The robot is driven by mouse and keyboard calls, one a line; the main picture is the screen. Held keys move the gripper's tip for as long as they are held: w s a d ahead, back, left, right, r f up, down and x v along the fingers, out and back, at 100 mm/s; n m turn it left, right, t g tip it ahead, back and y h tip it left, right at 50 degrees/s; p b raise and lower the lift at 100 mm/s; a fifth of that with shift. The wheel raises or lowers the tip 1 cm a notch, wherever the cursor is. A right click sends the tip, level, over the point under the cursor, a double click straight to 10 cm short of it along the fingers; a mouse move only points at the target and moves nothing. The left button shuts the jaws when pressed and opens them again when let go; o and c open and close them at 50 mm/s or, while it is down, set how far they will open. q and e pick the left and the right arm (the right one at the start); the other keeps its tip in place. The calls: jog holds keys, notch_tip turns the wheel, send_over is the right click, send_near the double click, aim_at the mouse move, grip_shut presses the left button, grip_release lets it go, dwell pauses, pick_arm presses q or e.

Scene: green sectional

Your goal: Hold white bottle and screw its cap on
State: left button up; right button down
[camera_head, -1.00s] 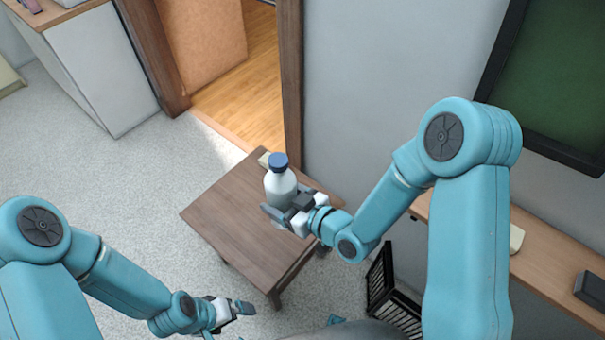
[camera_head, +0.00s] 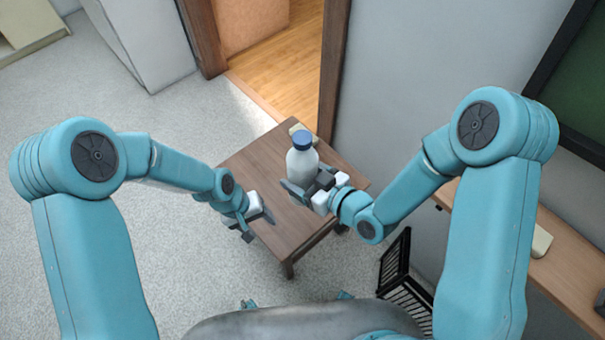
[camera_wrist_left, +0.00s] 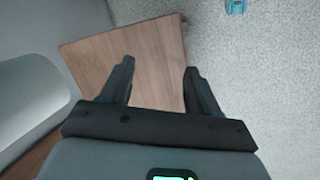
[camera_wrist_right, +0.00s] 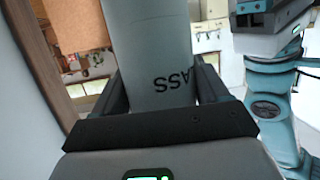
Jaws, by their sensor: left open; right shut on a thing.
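The white bottle (camera_head: 301,170) stands upright above the small wooden table, with the blue cap (camera_head: 302,140) on its top. I cannot tell how tightly the cap sits. My right gripper (camera_head: 306,187) is shut on the bottle's lower body. In the right wrist view the bottle (camera_wrist_right: 150,45) fills the space between the fingers, with dark letters on its side. My left gripper (camera_head: 258,226) is open and empty, left of and below the bottle by the table's left edge. In the left wrist view its fingers (camera_wrist_left: 159,68) are apart over the tabletop.
A wall and door frame (camera_head: 332,80) stand behind. A black rack (camera_head: 402,290) and a wooden shelf (camera_head: 565,265) are at the right. Open carpet lies left.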

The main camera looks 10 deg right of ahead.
pick_arm(q)
jog(key=w+d+r+y, duration=0.1)
jog(key=w+d+r, duration=0.2)
jog(key=w+r, duration=0.35)
notch_tip(320, 180, up, 28)
jog(key=n+y, duration=0.3)
jog(key=n, duration=0.2)
send_over(302, 137)
jog(key=shift+w+a+r, duration=0.1)
jog(key=shift+a, duration=0.05)
jog(key=shift+s+r, duration=0.2)
jog(key=shift+r, duration=0.15)
jog(key=shift+f, duration=4.05)
